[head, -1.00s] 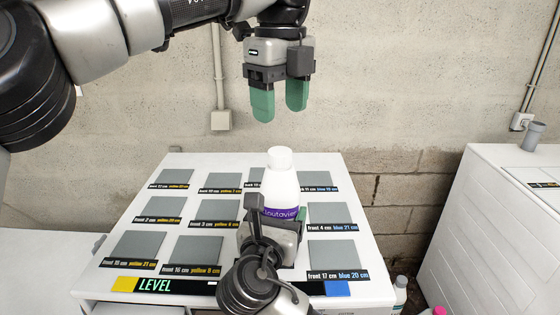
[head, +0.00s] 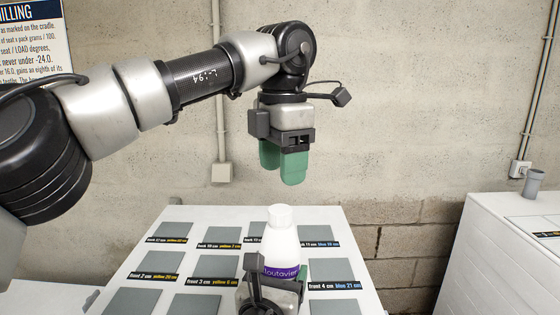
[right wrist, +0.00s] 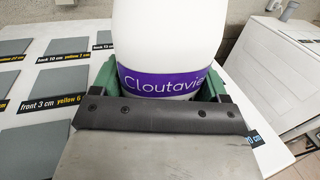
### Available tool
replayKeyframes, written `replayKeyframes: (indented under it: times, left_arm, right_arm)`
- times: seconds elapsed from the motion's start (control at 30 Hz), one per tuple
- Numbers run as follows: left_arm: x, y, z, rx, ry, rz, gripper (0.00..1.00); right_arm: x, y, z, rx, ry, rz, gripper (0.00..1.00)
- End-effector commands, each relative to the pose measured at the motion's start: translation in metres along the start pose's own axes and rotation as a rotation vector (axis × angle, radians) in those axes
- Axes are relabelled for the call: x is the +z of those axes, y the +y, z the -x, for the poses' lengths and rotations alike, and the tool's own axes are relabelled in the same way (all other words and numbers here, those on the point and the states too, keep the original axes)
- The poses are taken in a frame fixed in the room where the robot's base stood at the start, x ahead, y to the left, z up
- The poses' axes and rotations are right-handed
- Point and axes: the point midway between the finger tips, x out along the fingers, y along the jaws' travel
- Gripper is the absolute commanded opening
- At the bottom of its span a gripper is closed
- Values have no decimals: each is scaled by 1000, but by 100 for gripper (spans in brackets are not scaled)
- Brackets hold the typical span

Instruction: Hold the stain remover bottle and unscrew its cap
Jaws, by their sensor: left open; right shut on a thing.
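The stain remover bottle (head: 281,245) is white with a purple label band and stands upright on the white plinth. Its white cap (head: 280,216) is on top. My right gripper (head: 274,287) is shut on the bottle low on its body, around the label. In the right wrist view the bottle (right wrist: 170,35) fills the space between the green fingers, and its label reads "Cloutavie". The cap is out of that view. My left gripper (head: 282,172) is open and empty above the cap, pointing down, with a clear gap between its green fingertips and the cap.
The white plinth (head: 205,222) carries several grey square pads with labels, such as the front 3 cm pad (head: 211,268). A white cabinet (head: 500,250) with a grey cup (head: 533,183) stands at the right. A concrete wall with conduits is behind.

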Motion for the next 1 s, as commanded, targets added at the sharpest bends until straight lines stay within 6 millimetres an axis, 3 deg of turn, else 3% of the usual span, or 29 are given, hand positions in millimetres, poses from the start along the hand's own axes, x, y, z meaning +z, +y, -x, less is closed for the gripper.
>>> replayKeyframes:
  times: [0.6, 0.8, 1.0]
  left_arm:
    - [-2, 1, 1, 2, -4, -1283, 61]
    - [-2, 2, 1, 4, -4, -1562, 61]
    - [-2, 2, -2, 5, -4, -1672, 61]
  right_arm:
    - [1, 0, 0, 0, -2, -1, 8]
    - [1, 0, 0, 0, -2, -1, 8]
    - [1, 0, 0, 0, -2, -1, 8]
